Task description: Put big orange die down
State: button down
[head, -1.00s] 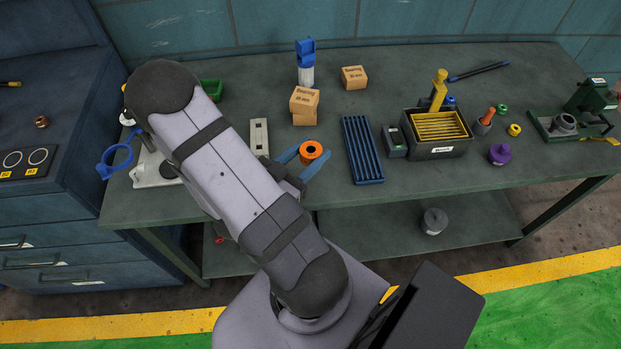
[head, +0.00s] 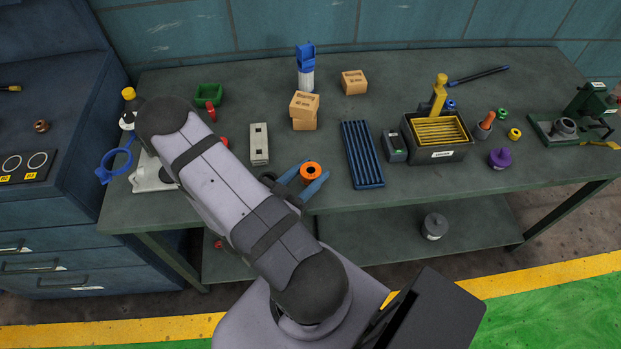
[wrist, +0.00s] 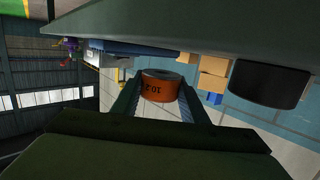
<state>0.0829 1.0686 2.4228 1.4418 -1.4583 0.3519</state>
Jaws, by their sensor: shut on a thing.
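The big orange die (head: 311,170) is a short orange ring with a dark hole in its top. In the head view it shows near the bench's front edge, between the two blue fingers of my gripper (head: 314,172). In the wrist view the die (wrist: 160,89) sits between the fingertips of my gripper (wrist: 159,97), with dark lettering on its side. My gripper is shut on it. The wrist view is turned over, with the bench top (wrist: 150,30) above. The die appears clear of the bench top there, but its height is hard to judge.
A blue slotted rack (head: 362,155) lies right of the die. A grey block (head: 259,145) lies to the left, and cardboard boxes (head: 304,106) stand behind. A black cylinder (wrist: 270,85) shows close in the wrist view.

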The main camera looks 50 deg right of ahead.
aim_at(306, 184)
jog(key=shift+f+p, duration=0.35)
jog(key=shift+f, duration=1.1)
jog(key=shift+f, duration=0.1)
jog(key=shift+f, duration=0.1)
jog(key=c, duration=1.1)
grip_release()
jog(key=shift+w+a+b, duration=0.1)
jog(key=shift+a+b, duration=0.45)
jog(key=shift+a, duration=0.2)
jog(key=shift+o, duration=0.6)
jog(key=a+r+b, duration=0.2)
jog(key=a+b, duration=0.1)
jog(key=a, duration=0.7)
jog(key=shift+s+a, duration=0.15)
jog(key=shift+s, duration=0.2)
